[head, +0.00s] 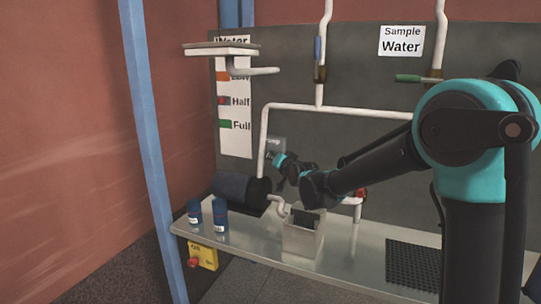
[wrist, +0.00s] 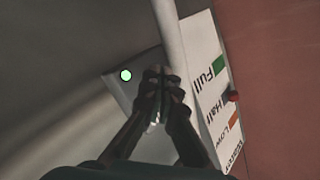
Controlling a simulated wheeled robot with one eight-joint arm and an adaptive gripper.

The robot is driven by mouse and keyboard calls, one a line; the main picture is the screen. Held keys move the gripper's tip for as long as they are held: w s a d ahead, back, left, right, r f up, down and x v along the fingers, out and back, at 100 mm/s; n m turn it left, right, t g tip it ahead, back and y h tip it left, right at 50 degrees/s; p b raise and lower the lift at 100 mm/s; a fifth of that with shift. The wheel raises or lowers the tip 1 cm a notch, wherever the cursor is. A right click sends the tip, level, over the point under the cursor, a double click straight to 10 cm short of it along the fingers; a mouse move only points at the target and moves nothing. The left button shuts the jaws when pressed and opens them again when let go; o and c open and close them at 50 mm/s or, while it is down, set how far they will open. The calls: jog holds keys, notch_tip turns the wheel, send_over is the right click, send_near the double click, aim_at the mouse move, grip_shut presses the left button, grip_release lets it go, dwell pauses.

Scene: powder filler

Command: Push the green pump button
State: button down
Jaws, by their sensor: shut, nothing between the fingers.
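In the head view a small grey box (head: 276,144) sits on the wall panel behind my wrist. My arm's end is in front of it and the button cannot be made out there.
A white pipe (wrist: 168,35) runs beside the box. The level sign (wrist: 212,100) stands right of it in the wrist view. On the metal bench (head: 345,250) are a metal container (head: 303,241), blue bottles (head: 220,218) and a black mat (head: 412,266).

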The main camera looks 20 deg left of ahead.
jog(key=s, duration=0.6)
jog(key=shift+a, duration=0.25)
dwell(0.3)
